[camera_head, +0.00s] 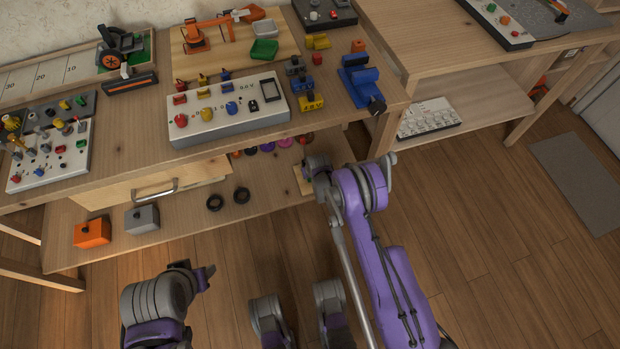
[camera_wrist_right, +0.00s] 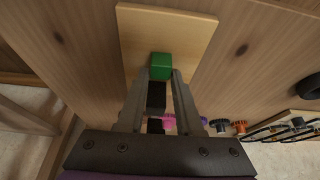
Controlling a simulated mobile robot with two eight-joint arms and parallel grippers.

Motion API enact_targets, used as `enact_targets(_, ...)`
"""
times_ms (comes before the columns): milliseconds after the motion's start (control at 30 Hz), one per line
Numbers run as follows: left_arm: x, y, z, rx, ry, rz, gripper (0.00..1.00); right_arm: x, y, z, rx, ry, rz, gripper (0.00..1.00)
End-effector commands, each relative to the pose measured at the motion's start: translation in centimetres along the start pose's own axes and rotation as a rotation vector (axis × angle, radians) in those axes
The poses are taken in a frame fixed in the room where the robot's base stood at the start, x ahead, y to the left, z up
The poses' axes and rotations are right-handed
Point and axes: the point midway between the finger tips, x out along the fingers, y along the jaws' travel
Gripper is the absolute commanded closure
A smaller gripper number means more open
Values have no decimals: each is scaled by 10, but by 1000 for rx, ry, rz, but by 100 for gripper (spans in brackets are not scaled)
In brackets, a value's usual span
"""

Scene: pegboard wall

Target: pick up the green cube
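The green cube (camera_wrist_right: 161,66) shows in the right wrist view, in front of a light wooden board (camera_wrist_right: 190,35). My right gripper (camera_wrist_right: 162,74) is open, with one finger to each side of the cube at the tips. I cannot tell whether the fingers touch it. A black block (camera_wrist_right: 156,97) shows between the fingers, nearer the palm. In the head view my right arm reaches to the lower shelf, and the cube is hidden there. My left gripper (camera_head: 203,275) is in front of the shelf, away from the cube; its finger opening is unclear.
The tabletop (camera_head: 130,165) above the lower shelf holds a button panel (camera_head: 230,117), a switch panel (camera_head: 50,160) and a blue vise (camera_head: 360,80). On the shelf are an orange box (camera_head: 92,233), a grey box (camera_head: 141,219) and black rings (camera_head: 215,203). Coloured knobs (camera_head: 268,147) lie behind.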

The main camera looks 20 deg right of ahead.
Motion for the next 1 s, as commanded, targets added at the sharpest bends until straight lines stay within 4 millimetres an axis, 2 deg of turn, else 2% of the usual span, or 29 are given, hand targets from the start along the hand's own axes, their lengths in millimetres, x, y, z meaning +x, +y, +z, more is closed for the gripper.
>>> enact_targets(33,0,0,0,0,0,0,50,0,0,0,0,0,0,76)
enact_targets(167,0,0,0,0,0,0,50,0,0,0,0,0,0,100)
enact_targets(633,-1,0,0,0,0,0,50,-4,0,-2,0,0,0,100)
enact_targets(767,-4,0,-1,0,2,0,50,-14,0,-6,0,0,0,100)
enact_targets(933,-11,0,-3,0,4,0,50,-37,0,-16,0,0,0,100)
enact_targets(1000,-11,0,-3,0,4,0,50,-39,0,0,1,-1,0,100)
